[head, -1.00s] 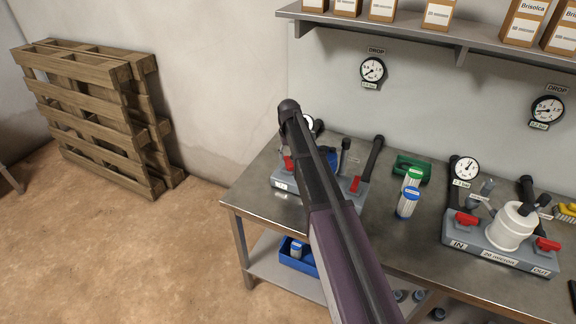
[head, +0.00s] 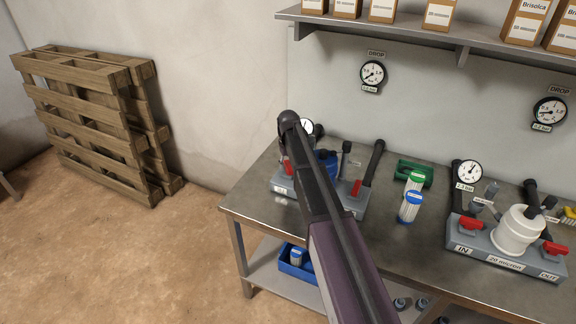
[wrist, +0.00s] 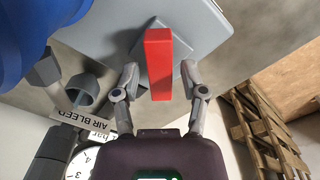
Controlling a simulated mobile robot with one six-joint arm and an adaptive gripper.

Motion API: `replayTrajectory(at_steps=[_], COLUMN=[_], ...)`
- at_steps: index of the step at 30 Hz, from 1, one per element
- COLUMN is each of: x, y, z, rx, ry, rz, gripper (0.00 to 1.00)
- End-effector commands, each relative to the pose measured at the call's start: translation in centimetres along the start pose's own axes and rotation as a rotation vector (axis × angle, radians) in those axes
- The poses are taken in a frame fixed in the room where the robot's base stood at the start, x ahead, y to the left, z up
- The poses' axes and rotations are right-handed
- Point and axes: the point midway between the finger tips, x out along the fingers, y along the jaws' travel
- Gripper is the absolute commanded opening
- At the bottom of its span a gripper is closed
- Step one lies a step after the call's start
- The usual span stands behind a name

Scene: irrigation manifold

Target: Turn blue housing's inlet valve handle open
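The blue housing (head: 328,158) stands on a grey base at the left of the bench, partly hidden behind my arm. It also fills the upper left of the wrist view (wrist: 22,35). A red valve handle (wrist: 159,65) shows in the wrist view, on the grey base beside the housing. My gripper (wrist: 160,75) is open, with one finger on each side of this handle and small gaps visible. In the head view, a red handle (head: 288,167) shows left of my arm and another red handle (head: 356,187) right of it. My gripper is hidden there.
An air bleed fitting (wrist: 82,90) and a gauge (wrist: 92,160) are close by in the wrist view. Two filter cartridges (head: 411,207) and a green tray (head: 414,170) stand right of the blue housing. A white housing (head: 517,230) is farther right. Pallets (head: 95,120) lean at the left.

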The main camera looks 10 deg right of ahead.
Motion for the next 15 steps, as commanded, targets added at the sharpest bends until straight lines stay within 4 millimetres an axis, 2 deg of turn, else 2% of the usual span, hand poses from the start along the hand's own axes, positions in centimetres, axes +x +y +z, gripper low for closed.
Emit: replayTrajectory(at_steps=[1,4,15], x=[0.00,0.00,0.01], y=[-0.02,-0.03,-0.07], z=[0.00,-0.01,0.01], rx=[0.000,0.000,-0.047], ry=[0.000,0.000,0.000], rz=[0.000,0.000,0.000], gripper=[0.29,0.00,0.00])
